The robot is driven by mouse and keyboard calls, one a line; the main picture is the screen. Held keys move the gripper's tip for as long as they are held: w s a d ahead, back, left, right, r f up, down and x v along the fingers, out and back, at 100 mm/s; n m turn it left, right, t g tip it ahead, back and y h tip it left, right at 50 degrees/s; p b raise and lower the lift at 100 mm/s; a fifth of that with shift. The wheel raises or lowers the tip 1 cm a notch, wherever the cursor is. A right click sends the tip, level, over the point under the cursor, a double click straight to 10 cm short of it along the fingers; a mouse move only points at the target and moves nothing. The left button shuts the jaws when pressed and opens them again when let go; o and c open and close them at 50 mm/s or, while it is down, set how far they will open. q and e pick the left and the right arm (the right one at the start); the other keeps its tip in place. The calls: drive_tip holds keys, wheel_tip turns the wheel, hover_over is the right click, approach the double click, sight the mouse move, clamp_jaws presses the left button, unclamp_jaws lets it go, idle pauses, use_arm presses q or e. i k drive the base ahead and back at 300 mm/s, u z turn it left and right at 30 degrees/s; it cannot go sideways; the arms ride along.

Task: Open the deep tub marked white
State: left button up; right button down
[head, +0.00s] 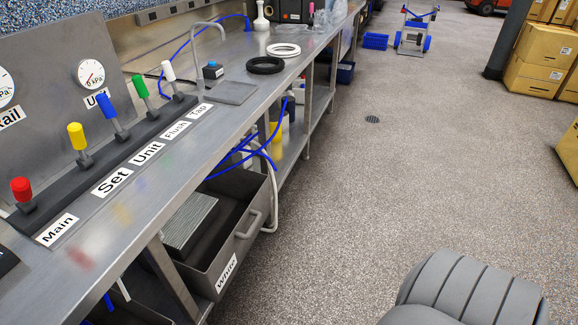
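The deep grey tub marked "White" (217,255) is under the metal bench at the lower middle of the head view. It stands out past the bench's front edge, and its open top shows a dark inside. A light grey ridged block (190,220) lies in it, partly hidden by the bench top. The tub's bar handle (249,224) is on its front face, above and to the right of the label. Nothing holds the handle. Neither of my grippers is in view.
The bench (150,180) carries coloured levers (77,136), tubing coils (266,65) and a tap. Blue and white tubing hangs near the tub's far side. A grey ribbed rounded form (465,290) fills the bottom right. The speckled floor between is clear. Cartons (540,60) stand far right.

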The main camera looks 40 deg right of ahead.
sight(208, 271)
drive_tip(key=z, duration=1.95)
drive_tip(key=k, duration=1.3)
drive_tip(key=z, duration=0.85)
drive_tip(key=i, duration=1.2)
drive_tip(key=u, duration=0.35)
drive_tip(key=i, duration=1.5)
drive_tip(key=u, duration=0.75)
drive_tip(key=i, duration=1.05)
drive_tip(key=u, duration=1.75)
drive_tip(key=i, duration=0.95)
drive_tip(key=u, duration=0.95)
